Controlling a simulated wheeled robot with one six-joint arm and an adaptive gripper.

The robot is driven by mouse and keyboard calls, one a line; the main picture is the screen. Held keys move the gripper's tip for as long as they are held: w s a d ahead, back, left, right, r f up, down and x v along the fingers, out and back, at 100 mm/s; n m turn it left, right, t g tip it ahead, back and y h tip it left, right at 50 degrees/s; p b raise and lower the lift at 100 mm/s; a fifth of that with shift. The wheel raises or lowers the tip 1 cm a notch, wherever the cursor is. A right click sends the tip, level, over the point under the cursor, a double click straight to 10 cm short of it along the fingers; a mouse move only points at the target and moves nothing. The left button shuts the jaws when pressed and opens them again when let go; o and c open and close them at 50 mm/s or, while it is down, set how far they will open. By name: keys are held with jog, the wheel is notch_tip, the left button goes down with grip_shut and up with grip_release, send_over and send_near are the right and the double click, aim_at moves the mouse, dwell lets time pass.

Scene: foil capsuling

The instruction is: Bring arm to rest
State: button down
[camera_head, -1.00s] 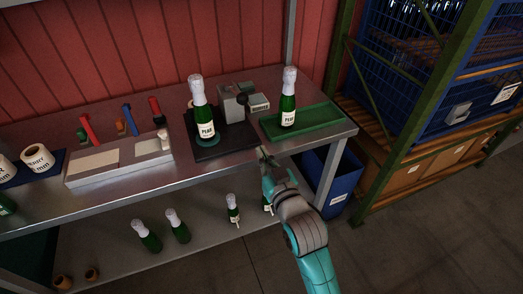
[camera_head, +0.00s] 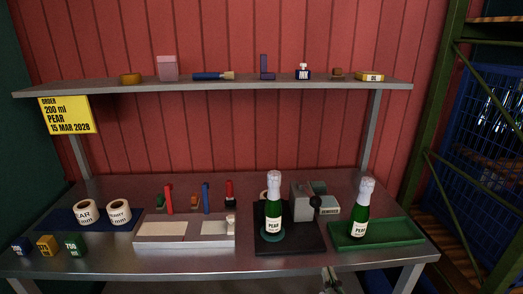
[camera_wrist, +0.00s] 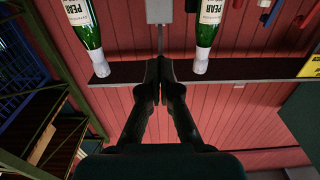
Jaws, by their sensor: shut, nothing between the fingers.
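My gripper (camera_wrist: 165,70) is shut and empty in the wrist view, its two dark fingers side by side. In the head view only a small part of my gripper (camera_head: 331,277) shows, below the bench's front edge. One PEAR bottle (camera_head: 274,212) with a white foil top stands on the black base at the bench's middle. A second PEAR bottle (camera_head: 361,214) stands in the green tray (camera_head: 405,233) at the right. The wrist view is upside down and shows both bottles, the tray one (camera_wrist: 82,25) at left and the base one (camera_wrist: 208,30) at right. My gripper is apart from both.
The metal bench (camera_head: 185,264) also carries a grey block (camera_head: 303,201), a pale pad tray (camera_head: 185,243), label rolls (camera_head: 85,211) and several coloured tools. A shelf (camera_head: 215,87) with small items runs above. A blue cage rack (camera_head: 490,130) stands at the right.

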jog(key=s+f, duration=0.8)
jog(key=s, duration=0.2)
jog(key=s+f+g, duration=0.2)
jog(key=s+g, duration=0.1)
jog(key=s, duration=2.7)
jog(key=shift+f, duration=0.2)
